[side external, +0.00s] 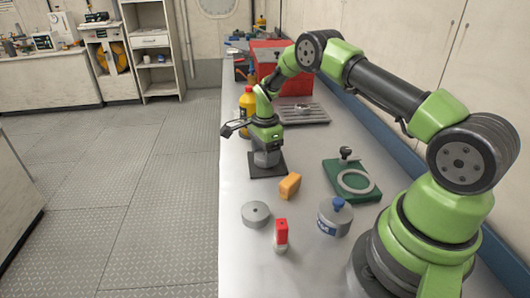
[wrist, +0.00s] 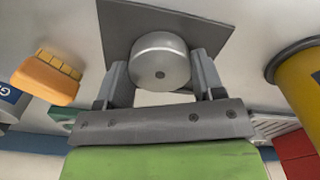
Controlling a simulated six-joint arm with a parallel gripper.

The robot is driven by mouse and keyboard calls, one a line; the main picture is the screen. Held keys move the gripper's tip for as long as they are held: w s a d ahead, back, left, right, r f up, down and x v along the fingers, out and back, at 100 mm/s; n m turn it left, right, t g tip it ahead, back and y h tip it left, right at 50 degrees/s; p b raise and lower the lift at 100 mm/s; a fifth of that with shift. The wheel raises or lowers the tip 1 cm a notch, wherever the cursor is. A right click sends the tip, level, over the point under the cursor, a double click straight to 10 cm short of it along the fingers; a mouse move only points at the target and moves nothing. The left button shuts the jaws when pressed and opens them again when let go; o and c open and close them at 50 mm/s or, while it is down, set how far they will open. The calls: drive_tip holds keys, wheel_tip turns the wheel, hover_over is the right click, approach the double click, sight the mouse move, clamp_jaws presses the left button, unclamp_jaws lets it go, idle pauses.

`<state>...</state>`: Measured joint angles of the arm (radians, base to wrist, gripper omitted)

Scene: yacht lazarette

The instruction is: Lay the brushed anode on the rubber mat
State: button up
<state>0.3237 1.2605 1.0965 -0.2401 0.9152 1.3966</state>
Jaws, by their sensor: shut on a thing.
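The anode is a round silver metal puck with a small dark centre hole, seen in the wrist view (wrist: 160,62). My gripper (wrist: 160,85) is shut on it, one finger on each side. In the side view my gripper (side external: 266,150) points down low over the dark square rubber mat (side external: 280,172), within its outline. The mat also shows behind the anode in the wrist view (wrist: 120,30). I cannot tell whether the anode touches the mat.
A second grey disc (side external: 255,214), an orange brush (side external: 290,185), a red-topped item (side external: 281,235), a blue-knobbed container (side external: 335,216) and a green board with a ring (side external: 352,181) stand nearer on the bench. A yellow bottle (side external: 247,103), grooved tray (side external: 303,113) and red box (side external: 292,85) stand behind.

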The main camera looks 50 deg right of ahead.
drive_tip(key=shift+f, duration=0.1)
drive_tip(key=o, duration=1.2)
